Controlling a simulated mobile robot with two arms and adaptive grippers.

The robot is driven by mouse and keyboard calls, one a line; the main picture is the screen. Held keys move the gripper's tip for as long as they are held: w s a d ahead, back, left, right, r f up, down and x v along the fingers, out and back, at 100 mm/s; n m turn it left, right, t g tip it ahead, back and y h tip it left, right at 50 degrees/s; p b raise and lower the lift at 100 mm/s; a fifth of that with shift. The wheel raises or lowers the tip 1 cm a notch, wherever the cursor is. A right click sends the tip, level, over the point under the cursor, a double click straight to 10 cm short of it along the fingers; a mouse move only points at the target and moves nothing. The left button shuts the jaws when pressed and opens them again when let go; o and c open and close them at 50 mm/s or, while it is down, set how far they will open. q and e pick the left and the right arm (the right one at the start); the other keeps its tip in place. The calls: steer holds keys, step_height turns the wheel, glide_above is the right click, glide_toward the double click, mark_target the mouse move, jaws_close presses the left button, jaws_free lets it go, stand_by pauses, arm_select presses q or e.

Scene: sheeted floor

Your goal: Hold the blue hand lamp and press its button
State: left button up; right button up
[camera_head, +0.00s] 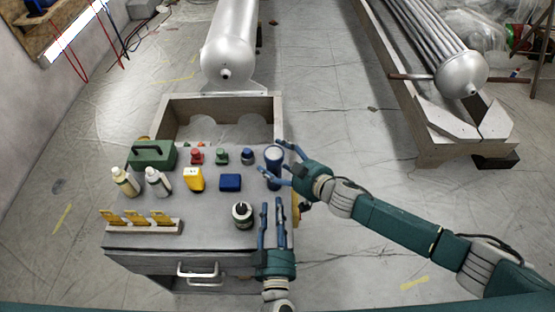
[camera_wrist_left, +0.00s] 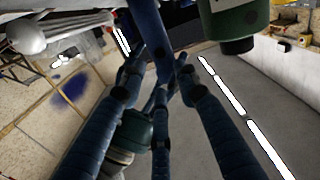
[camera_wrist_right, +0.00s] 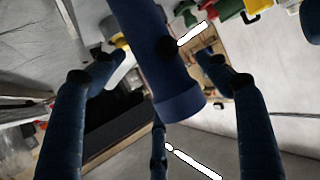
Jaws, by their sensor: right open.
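The blue hand lamp (camera_head: 273,158) stands upright at the right back of the workbench top, with a pale upper end. The right wrist view shows its blue tube (camera_wrist_right: 150,25) with a dark round button on the side and a wider ring at the end. My right gripper (camera_head: 280,159) is open, with its fingers on both sides of the lamp; contact cannot be told. My left gripper (camera_head: 271,205) is just in front of the lamp, its fingers pointing toward the back. Its fingers are fairly close together, and I see nothing clearly held. A blue bar passes its fingertips in the left wrist view.
A dark green and white canister (camera_head: 242,214) stands close left of my left gripper. A blue box (camera_head: 230,182), a yellow bottle (camera_head: 194,179), two pale bottles, a green case (camera_head: 152,154) and a rack (camera_head: 143,226) with yellow pieces stand farther left.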

steer(key=shift+w+a+f, duration=0.1)
steer(key=shift+w+a, duration=0.1)
steer(key=shift+w, duration=0.05)
steer(key=c, duration=1.3)
arm_select(q)
jaws_close()
arm_select(e)
steer(key=shift+d+f, duration=0.1)
